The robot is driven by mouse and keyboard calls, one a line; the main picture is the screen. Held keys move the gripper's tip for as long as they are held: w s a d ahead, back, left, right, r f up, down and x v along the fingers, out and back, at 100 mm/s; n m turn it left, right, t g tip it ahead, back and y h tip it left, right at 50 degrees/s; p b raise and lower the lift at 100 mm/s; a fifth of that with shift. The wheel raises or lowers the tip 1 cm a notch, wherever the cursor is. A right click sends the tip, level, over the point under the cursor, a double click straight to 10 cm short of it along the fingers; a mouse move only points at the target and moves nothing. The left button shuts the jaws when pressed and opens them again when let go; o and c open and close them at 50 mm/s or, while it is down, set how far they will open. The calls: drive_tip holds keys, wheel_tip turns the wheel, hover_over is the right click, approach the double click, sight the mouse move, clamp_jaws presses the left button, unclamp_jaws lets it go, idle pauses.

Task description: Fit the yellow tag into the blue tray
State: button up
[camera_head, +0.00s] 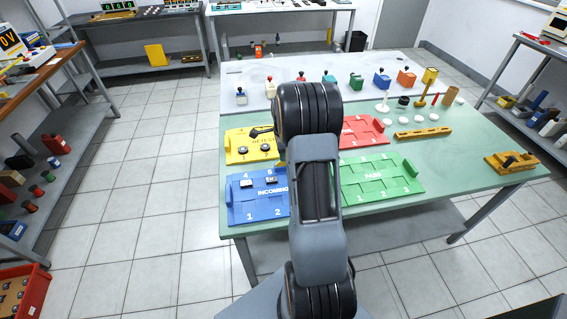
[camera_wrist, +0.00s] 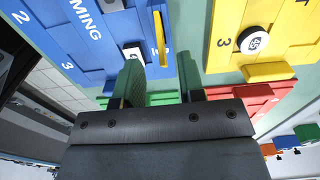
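The blue tray (camera_head: 262,212) lies at the near left of the green table, marked INCOMING; it also fills the upper left of the wrist view (camera_wrist: 100,45). A thin yellow piece, apparently the yellow tag (camera_wrist: 160,36), shows nearly edge-on at the blue tray's edge in the wrist view. My gripper (camera_wrist: 160,72) is open, its two fingers apart with the yellow piece beyond and between their tips. I see no finger touching it; whether it is seated in the tray I cannot tell. In the head view my arm hides the gripper and the yellow piece.
A yellow tray (camera_head: 250,155) with round pieces lies behind the blue one. A red tray (camera_head: 362,131) and a green tray (camera_head: 380,181) lie to the right. A yellow bar (camera_head: 422,133) and a yellow fixture (camera_head: 512,162) stand further right. Small coloured objects line the back.

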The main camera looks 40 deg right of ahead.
drive_tip(key=shift+d+f, duration=0.1)
drive_tip(key=shift+f, duration=1.7)
clamp_jaws()
